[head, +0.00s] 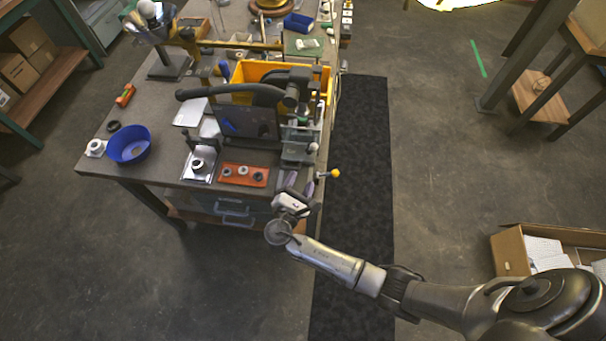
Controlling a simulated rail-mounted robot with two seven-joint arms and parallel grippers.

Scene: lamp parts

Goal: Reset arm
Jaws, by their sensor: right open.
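My right arm comes in from the lower right. My right gripper (301,187) is at the near right corner of the workbench (160,95), with its fingers pointing towards the bench edge. Its jaws are open, and I see nothing held between them. A press-like machine (250,115) with a dark lever stands on the bench just beyond the gripper. An orange-red tray (232,174) with several small round parts lies left of the gripper. My left gripper is not in view.
A blue bowl (128,145) and a white part (95,148) sit at the bench's left. A yellow bin (255,70) stands behind the machine. A lever with a yellow knob (335,173) juts past the right edge. A cardboard box (510,253) is at lower right. Floor beside the dark mat (360,150) is clear.

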